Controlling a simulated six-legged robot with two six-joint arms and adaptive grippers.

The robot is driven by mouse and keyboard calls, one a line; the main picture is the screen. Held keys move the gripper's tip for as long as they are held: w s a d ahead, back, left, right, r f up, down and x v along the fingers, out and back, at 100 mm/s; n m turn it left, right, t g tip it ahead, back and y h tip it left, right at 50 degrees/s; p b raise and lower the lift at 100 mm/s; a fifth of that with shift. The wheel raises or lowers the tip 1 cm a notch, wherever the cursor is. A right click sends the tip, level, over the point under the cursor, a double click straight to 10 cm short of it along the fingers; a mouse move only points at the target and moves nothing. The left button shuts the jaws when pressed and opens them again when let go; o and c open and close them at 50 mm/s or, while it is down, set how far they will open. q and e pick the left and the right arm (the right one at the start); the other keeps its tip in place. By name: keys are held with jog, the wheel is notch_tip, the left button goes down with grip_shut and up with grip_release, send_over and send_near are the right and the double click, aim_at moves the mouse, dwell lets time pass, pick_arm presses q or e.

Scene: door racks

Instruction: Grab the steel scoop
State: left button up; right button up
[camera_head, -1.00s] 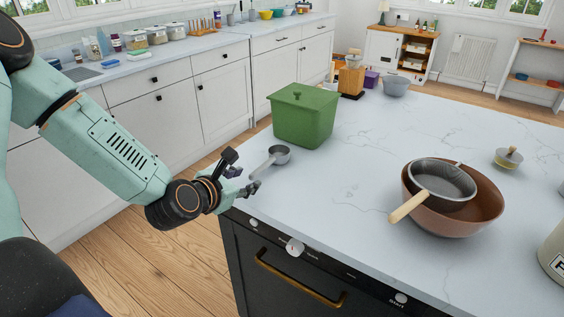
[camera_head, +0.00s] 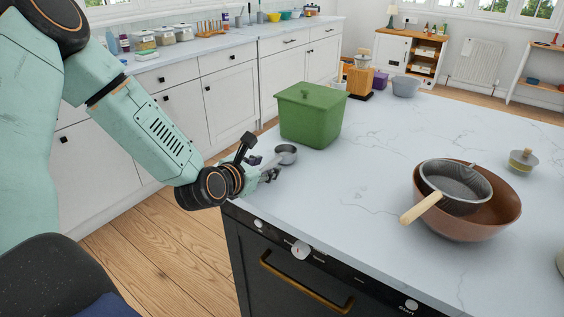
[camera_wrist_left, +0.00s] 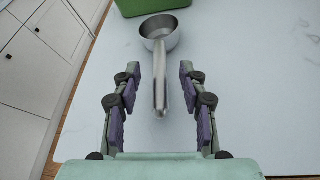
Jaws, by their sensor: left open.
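The steel scoop (camera_head: 287,152) lies on the white marble counter beside the green lidded bin. In the left wrist view the scoop (camera_wrist_left: 161,33) has its round cup at the far end, and its handle points toward me. My left gripper (camera_head: 264,167) is at the counter's left edge, at the handle end of the scoop. In the left wrist view the left gripper (camera_wrist_left: 159,93) is open, with its purple-padded fingers on either side of the handle and visible gaps between. In the head view the gripper hides most of the handle. My right gripper is not in view.
The green bin (camera_head: 311,115) stands just behind the scoop. A brown bowl (camera_head: 490,217) holding a wooden-handled strainer (camera_head: 457,186) sits to the right. The counter (camera_head: 360,190) between is clear. A black oven (camera_head: 300,275) is under the front edge.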

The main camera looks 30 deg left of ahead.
aim_at(275, 164)
pick_arm(q)
jog(key=x, duration=0.4)
jog(key=shift+f, duration=0.1)
jog(key=shift+s, duration=0.1)
jog(key=shift+c, duration=0.5)
jog(key=c, duration=0.6)
grip_shut()
